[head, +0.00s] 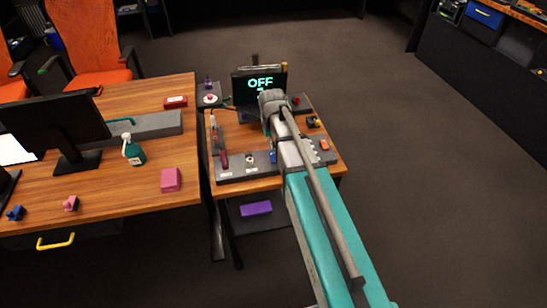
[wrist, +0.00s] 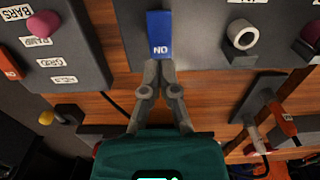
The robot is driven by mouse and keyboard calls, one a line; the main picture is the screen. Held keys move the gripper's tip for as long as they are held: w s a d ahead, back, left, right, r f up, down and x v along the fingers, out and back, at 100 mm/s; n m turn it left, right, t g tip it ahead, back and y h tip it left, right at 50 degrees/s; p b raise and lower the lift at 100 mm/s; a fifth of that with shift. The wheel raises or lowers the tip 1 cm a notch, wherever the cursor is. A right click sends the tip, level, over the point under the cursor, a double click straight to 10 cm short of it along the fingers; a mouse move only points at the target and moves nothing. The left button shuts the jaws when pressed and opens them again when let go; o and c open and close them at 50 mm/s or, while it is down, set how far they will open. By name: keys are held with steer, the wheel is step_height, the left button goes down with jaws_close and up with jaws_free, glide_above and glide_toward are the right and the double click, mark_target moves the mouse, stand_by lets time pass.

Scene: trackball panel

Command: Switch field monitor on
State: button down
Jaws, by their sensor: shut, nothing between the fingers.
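The monitor (head: 259,88) stands at the back of the small wooden desk, and its black screen reads "OFF" in teal letters. My arm partly covers its lower right. In the wrist view my gripper (wrist: 159,64) is shut and empty. In the head view my fingertips are hidden behind my arm. No control labelled as the monitor's power is readable.
The wrist view shows a left panel (wrist: 65,75) with labels including "BARS" and "GRID" and a pink knob (wrist: 43,24). A white ring-shaped knob (wrist: 241,35) is right of the blue block. A larger desk (head: 120,205) stands left in the head view. Open floor (head: 400,180) lies right.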

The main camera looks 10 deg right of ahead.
mark_target(272, 153)
steer(key=shift+f+b, duration=1.45)
stand_by(1.7)
steer(key=shift+r, duration=0.15)
steer(key=shift+r+p, duration=3.4)
steer(key=shift+p, duration=0.2)
steer(key=s+r+p, duration=0.3)
steer(key=s+r, duration=0.1)
steer(key=s, duration=1.2)
steer(key=shift+p, duration=0.4)
